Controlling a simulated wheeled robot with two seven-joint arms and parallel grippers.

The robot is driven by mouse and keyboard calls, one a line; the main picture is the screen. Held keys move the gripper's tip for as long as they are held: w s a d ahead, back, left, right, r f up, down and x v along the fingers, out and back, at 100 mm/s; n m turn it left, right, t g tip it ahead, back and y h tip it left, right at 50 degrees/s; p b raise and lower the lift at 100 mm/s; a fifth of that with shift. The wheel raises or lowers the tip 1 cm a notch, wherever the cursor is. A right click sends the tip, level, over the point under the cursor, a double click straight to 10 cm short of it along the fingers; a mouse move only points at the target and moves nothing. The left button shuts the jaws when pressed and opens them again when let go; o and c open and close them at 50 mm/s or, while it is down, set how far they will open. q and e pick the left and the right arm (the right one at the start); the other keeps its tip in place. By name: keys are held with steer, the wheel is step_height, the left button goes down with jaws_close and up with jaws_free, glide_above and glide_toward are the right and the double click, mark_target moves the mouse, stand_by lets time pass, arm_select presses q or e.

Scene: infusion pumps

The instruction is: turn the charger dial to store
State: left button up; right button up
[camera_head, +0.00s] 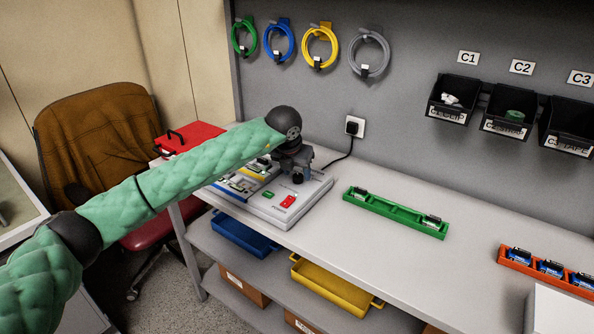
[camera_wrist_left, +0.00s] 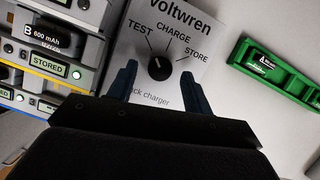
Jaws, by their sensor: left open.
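The charger (camera_head: 262,208) is a pale grey box on the bench. In the left wrist view its panel (camera_wrist_left: 207,28) carries the labels TEST, CHARGE and STORE around a round black dial (camera_wrist_left: 159,68). The dial's white mark points roughly up, between TEST and CHARGE; which one it is on is hard to tell. My left gripper (camera_wrist_left: 160,76) is open, one finger on each side of the dial with visible gaps. In the head view this gripper (camera_head: 298,172) is over the back right of the charger and hides the dial. My right gripper is not in view.
Battery packs (camera_wrist_left: 55,65) sit in the charger's slots left of the dial. A green tray (camera_head: 385,212) lies to the right, an orange tray (camera_head: 524,263) farther right. A red case (camera_head: 195,137) is behind my arm. A plug and cable (camera_head: 352,128) are at the wall.

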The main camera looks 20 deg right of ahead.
arm_select(q)
steer(key=shift+w+d+f, duration=0.15)
steer(key=shift+w+f, duration=0.1)
steer(key=shift+f, duration=0.4)
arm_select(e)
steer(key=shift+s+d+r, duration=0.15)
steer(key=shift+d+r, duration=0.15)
